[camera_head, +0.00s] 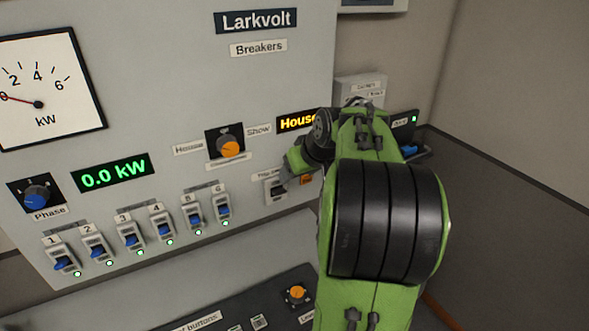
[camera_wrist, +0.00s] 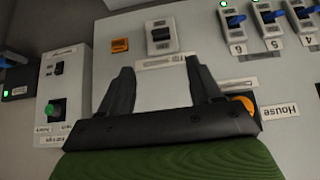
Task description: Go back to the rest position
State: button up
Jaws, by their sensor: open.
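My gripper (camera_wrist: 158,66) shows in the wrist view with its two dark fingers spread apart and nothing between them. Its fingers point toward the grey breaker panel (camera_head: 150,180), near a black switch (camera_wrist: 161,35) on a light plate. Whether the fingertips touch the panel cannot be told.
Several blue-levered breakers (camera_head: 130,238) line the panel's lower part, with small lamps below. A dark console (camera_head: 250,310) with an orange knob juts out below. Floor at right looks clear.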

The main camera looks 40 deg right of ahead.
jog(key=s+a+n+g+y, duration=0.1)
jog(key=s+a, duration=0.4)
jog(key=a, duration=0.7)
jog(key=s+a+n, duration=0.1)
jog(key=s+a, duration=0.3)
jog(key=a, duration=0.9)
jog(key=s+a+f+n+y, duration=0.1)
jog(key=s+a+f, duration=0.1)
jog(key=s, duration=0.6)
jog(key=shift+s+a+f+g, duration=0.3)
jog(key=shift+s+a+f, duration=0.1)
jog(key=shift+f, duration=0.4)
jog(key=shift+w, duration=0.15)
